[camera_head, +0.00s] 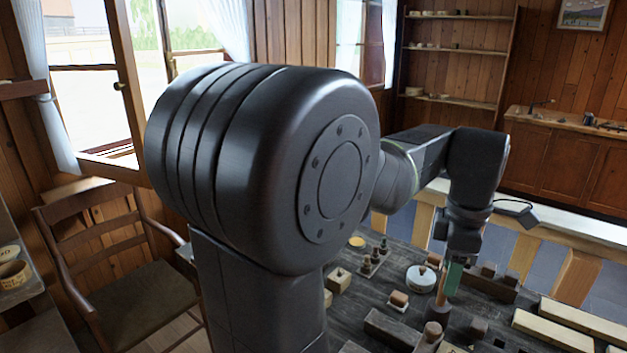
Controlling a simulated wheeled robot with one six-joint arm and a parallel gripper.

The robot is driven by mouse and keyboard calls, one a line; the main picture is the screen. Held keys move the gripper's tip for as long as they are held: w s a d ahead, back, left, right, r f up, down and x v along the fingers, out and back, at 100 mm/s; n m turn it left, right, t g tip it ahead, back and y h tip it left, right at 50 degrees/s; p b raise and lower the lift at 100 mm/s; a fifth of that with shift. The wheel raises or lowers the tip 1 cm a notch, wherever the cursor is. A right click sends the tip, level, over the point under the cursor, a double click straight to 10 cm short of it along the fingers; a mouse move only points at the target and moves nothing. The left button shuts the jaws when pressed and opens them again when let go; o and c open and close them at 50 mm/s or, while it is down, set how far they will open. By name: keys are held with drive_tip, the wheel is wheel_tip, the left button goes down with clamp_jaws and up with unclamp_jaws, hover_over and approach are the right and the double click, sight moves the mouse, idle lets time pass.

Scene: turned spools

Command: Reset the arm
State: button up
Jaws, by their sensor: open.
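My arm fills the middle of the head view, its large dark shoulder hiding much of the room and the table's left part. The forearm reaches right and the wrist points down over the dark work table (390,258). My gripper (448,284) hangs low over the table, among the small items. It is open, with a green strip and a brownish strip showing at its end. A dark rounded piece (433,331) stands just below it in the picture. I cannot tell whether the gripper touches anything.
A round white-lidded container (420,279) and a small block (398,299) are left of the gripper. A wooden chair (120,275) stands at left.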

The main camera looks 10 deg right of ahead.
sight(432, 325)
wheel_tip(432, 325, down, 14)
drive_tip(key=shift+w+r, duration=0.1)
drive_tip(key=shift+w+a, duration=0.3)
drive_tip(key=shift+a, duration=0.05)
drive_tip(key=shift+s+d, duration=0.1)
idle(0.3)
